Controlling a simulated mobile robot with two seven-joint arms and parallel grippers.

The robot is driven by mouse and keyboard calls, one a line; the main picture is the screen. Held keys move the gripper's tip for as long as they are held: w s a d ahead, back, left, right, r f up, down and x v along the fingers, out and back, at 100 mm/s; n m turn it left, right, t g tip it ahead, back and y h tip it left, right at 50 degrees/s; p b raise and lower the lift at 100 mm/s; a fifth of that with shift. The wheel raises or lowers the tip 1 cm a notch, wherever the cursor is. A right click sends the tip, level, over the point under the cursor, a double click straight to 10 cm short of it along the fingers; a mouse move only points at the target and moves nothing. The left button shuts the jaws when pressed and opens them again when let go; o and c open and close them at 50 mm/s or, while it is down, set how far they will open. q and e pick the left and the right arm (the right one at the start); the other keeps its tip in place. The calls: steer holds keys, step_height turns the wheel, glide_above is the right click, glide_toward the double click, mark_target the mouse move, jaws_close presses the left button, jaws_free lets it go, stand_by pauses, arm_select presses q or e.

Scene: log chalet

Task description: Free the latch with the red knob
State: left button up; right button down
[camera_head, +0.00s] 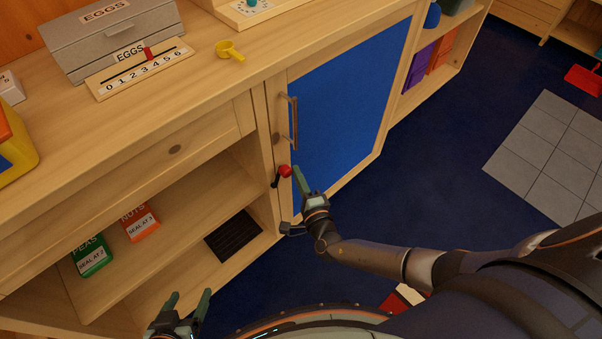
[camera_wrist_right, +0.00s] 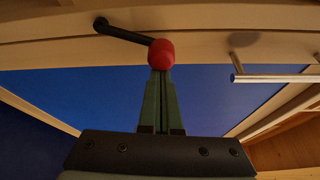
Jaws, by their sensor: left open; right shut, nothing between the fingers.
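The latch has a red knob (camera_head: 285,171) on a short dark arm (camera_head: 275,181), on the cabinet front beside the blue door (camera_head: 345,110). In the right wrist view the knob (camera_wrist_right: 161,52) sits at the end of the black arm (camera_wrist_right: 124,33), which slants from upper left. My right gripper (camera_head: 297,170) is shut and empty, its fingertips right at the knob; I cannot tell whether they touch it. In the wrist view its tips (camera_wrist_right: 160,76) end just below the knob. My left gripper (camera_head: 189,299) is open and empty at the bottom, away from the latch.
A metal handle (camera_head: 291,122) stands out from the door above the knob. The counter holds a grey eggs box (camera_head: 110,40), a number slider (camera_head: 138,70) and a yellow scoop (camera_head: 230,50). Green (camera_head: 92,256) and orange (camera_head: 140,223) boxes stand on the open shelf.

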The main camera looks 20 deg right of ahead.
mark_target(284, 172)
steer(key=shift+s+a+r+n+t, duration=0.15)
steer(key=shift+a+r+n+t, duration=0.1)
steer(key=shift+a+n, duration=0.25)
steer(key=shift+s+a+r+n+t, duration=0.15)
steer(key=shift+a+r+n+t, duration=0.1)
steer(key=shift+a+n, duration=0.25)
steer(key=shift+s+a+r, duration=0.15)
steer(key=shift+s+a, duration=0.15)
steer(key=shift+a, duration=0.35)
arm_select(q)
steer(key=shift+a+r+p, duration=0.3)
steer(key=shift+r+p, duration=0.1)
steer(key=shift+r, duration=0.05)
arm_select(e)
steer(key=shift+s+a, duration=0.2)
steer(key=shift+a, duration=0.35)
